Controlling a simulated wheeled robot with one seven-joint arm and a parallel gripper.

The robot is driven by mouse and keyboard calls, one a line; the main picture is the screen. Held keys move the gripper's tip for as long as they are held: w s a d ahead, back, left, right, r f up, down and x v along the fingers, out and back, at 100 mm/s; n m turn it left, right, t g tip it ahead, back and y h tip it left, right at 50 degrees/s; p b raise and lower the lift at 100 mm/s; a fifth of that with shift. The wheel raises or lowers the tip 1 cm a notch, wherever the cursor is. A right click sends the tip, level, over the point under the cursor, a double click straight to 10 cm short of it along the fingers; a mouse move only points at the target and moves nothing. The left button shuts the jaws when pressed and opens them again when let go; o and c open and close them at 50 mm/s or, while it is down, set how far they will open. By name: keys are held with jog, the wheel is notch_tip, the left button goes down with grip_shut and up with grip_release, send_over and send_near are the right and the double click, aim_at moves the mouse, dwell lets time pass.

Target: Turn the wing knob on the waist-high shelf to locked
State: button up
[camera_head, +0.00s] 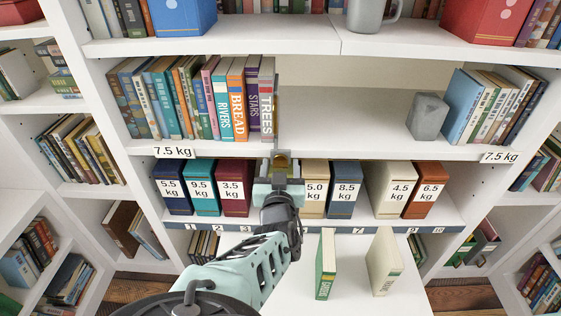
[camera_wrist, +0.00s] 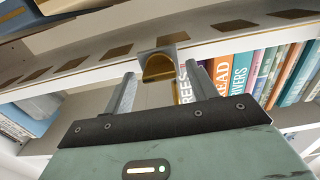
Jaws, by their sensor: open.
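A brass-coloured piece (camera_head: 283,159), which looks like the wing knob, sits in a grey mount at the front edge of the waist-high shelf (camera_head: 350,152). In the wrist view the brass piece (camera_wrist: 157,68) has a rounded end in its grey mount. Its locked or unlocked position cannot be read. My gripper (camera_head: 279,172) is just in front of and below it in the head view. In the wrist view my gripper (camera_wrist: 160,78) is open, with one finger on each side of the brass piece. No contact is visible.
Upright books (camera_head: 225,100) stand left of an upright grey strip (camera_head: 277,105) above the knob. A grey block (camera_head: 427,115) stands at right. Weight-marked boxes (camera_head: 345,190) line the shelf below, on both sides of my gripper. Two books (camera_head: 326,265) stand lower, right of my arm.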

jog(key=c, duration=1)
jog(key=shift+f+n+b, duration=0.1)
jog(key=shift+n+b, duration=0.2)
jog(key=n+b, duration=0.1)
jog(key=n, duration=0.1)
jog(key=shift+n+b, duration=0.3)
jog(key=shift+b, duration=0.1)
jog(key=n+b, duration=0.1)
jog(key=n, duration=0.4)
jog(key=shift+a+n, duration=0.15)
jog(key=shift+n, duration=0.15)
jog(key=n, duration=0.4)
jog(key=shift+n, duration=0.3)
jog(key=shift+f+n+p, duration=0.1)
jog(key=shift+n+p, duration=0.25)
jog(key=shift+n, duration=1.85)
